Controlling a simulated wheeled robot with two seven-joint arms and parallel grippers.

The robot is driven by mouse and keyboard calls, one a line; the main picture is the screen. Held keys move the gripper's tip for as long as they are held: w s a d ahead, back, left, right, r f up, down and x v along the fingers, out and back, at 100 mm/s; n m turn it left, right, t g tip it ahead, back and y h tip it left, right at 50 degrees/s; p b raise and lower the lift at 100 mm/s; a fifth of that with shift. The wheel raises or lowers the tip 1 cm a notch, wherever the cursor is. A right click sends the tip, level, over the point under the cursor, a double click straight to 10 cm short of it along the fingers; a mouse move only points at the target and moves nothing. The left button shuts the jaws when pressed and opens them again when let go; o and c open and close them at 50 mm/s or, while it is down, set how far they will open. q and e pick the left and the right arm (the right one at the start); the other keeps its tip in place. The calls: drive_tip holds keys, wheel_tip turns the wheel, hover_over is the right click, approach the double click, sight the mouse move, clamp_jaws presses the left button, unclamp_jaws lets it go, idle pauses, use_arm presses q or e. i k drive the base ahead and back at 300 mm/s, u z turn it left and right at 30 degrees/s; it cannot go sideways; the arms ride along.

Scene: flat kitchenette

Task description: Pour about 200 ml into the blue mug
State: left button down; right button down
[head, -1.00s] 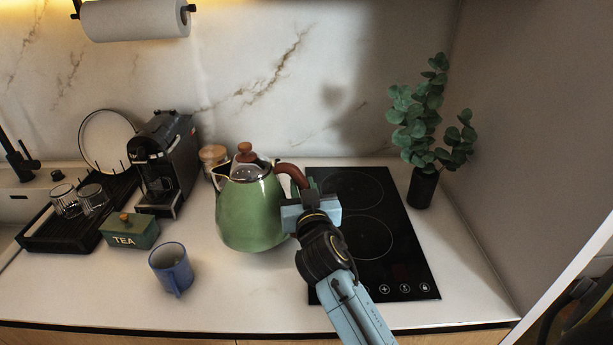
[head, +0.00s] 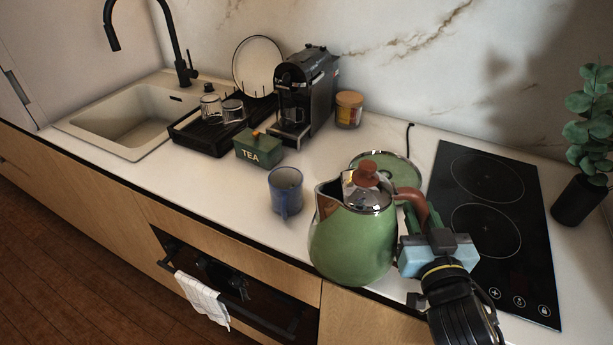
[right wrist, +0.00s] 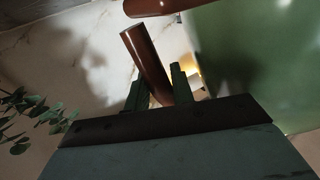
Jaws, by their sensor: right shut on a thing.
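The blue mug (head: 285,195) stands upright on the white counter, its inside looking empty. A green kettle (head: 352,243) with a brown lid knob and brown handle is right of the mug and nearer the counter's front edge. It looks upright and lifted, its spout on the mug side but apart from the mug. My right gripper (head: 420,222) is shut on the kettle's handle; the right wrist view shows the brown handle (right wrist: 148,65) between its fingers (right wrist: 160,92). The kettle's round green base (head: 393,164) lies behind it, partly hidden. My left gripper is not in view.
A green tea box (head: 258,152), a coffee machine (head: 305,95), a jar (head: 349,110) and a drying rack with glasses (head: 210,108) stand behind the mug. A black hob (head: 487,205) is at right, with a plant beyond. The counter left of the mug is clear.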

sight(285, 202)
drive_tip(key=z, duration=0.7)
drive_tip(key=k, duration=0.7)
drive_tip(key=u, duration=0.95)
drive_tip(key=i, duration=0.5)
